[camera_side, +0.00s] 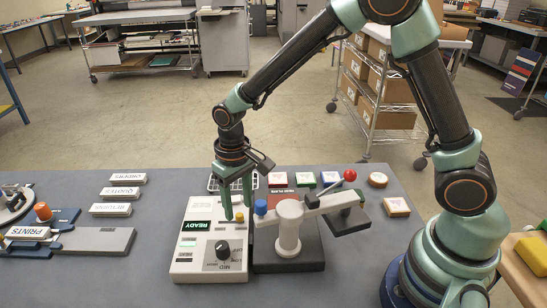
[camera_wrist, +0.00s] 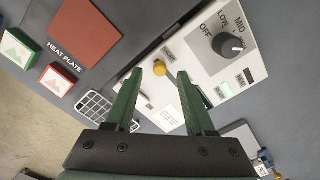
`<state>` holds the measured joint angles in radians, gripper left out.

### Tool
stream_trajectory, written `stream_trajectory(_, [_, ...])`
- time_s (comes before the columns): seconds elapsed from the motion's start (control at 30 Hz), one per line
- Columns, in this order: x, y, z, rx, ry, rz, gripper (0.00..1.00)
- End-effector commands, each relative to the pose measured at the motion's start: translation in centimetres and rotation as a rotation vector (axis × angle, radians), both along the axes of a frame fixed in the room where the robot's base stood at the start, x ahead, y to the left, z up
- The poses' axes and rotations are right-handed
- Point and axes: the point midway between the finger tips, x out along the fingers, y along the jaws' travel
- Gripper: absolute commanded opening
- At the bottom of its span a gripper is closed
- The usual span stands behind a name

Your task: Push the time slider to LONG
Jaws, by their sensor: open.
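The white control panel (camera_side: 183,258) lies on the grey table below my gripper. A small yellow knob (camera_side: 240,217) stands on its right part; it looks like the slider's handle, but I cannot read its scale or a LONG mark. My gripper (camera_side: 238,213) points down over the panel, open and empty. The slot under the knob is mostly hidden.
The panel has a black dial (camera_side: 222,250) and a lit READY display (camera_side: 197,226). Right beside it stands a grey press with a red-balled lever (camera_side: 350,175) and a blue knob (camera_side: 261,207). A wire rack (camera_wrist: 93,107) lies behind the panel.

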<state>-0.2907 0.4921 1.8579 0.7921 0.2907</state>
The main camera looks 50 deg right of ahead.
Motion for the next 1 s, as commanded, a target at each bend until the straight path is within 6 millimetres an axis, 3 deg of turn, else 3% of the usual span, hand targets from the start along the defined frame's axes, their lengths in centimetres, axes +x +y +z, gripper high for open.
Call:
stream_trajectory(0.2, [0.0,0.0,-1.8,0.0,0.001,0.0,0.55])
stream_trajectory(0.5, [0.0,0.0,-1.9,0.0,0.0,0.0,0.55])
stream_trajectory(0.53, [0.0,0.0,-1.9,0.0,0.0,0.0,0.47])
stream_trajectory(0.6, [0.0,0.0,-1.9,0.0,0.0,0.0,0.2])
stream_trajectory(0.67, [0.0,0.0,-1.9,0.0,0.0,0.0,0.0])
stream_trajectory(1.0, [0.0,0.0,-1.9,0.0,-0.001,0.0,0.0])
